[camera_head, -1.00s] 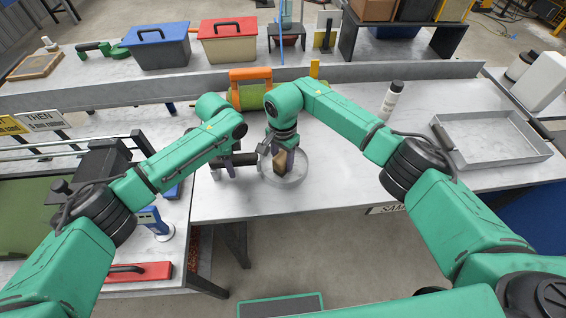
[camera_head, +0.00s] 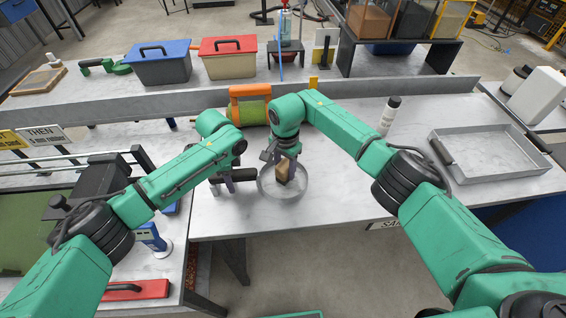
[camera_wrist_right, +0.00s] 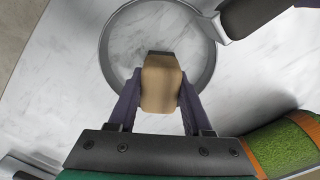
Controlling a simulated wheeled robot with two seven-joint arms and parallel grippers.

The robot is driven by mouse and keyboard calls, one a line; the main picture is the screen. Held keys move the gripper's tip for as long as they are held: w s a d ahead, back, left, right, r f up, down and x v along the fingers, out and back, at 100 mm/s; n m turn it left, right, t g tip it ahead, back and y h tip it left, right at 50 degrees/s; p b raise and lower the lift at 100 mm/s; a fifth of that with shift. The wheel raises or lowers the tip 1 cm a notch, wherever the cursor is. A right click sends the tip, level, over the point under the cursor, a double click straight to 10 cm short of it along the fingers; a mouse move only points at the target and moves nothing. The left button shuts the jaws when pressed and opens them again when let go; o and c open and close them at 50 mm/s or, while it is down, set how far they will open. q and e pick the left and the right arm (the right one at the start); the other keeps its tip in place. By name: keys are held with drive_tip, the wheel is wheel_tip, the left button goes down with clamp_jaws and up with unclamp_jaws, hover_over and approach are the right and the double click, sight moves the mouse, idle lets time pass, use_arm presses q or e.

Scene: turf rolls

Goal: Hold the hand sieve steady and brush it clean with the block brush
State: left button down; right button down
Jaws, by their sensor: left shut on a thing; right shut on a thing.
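The hand sieve is a round grey ring with a dark handle; its rim (camera_head: 304,190) is on the table in the head view, and the rim also shows in the right wrist view (camera_wrist_right: 104,50). My left gripper (camera_head: 228,182) is shut on the sieve's dark handle (camera_head: 243,175), left of the ring. My right gripper (camera_head: 281,168) is shut on the tan block brush (camera_head: 285,186) and holds it over the inside of the ring. The brush also shows between the fingers in the right wrist view (camera_wrist_right: 160,85). Whether its bristles touch the mesh is hidden.
A green turf roll with an orange band (camera_head: 250,104) lies behind my grippers. A white bottle (camera_head: 389,115) stands right of my right forearm. A grey metal tray (camera_head: 490,155) lies at the right. The table's front right is clear.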

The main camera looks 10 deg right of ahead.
drive_tip(key=shift+s, duration=2.4)
drive_tip(key=shift+w, duration=3.7)
drive_tip(key=shift+w+r, duration=0.15)
drive_tip(key=shift+r, duration=3.95)
use_arm(q)
drive_tip(key=shift+c, duration=1.8)
unclamp_jaws()
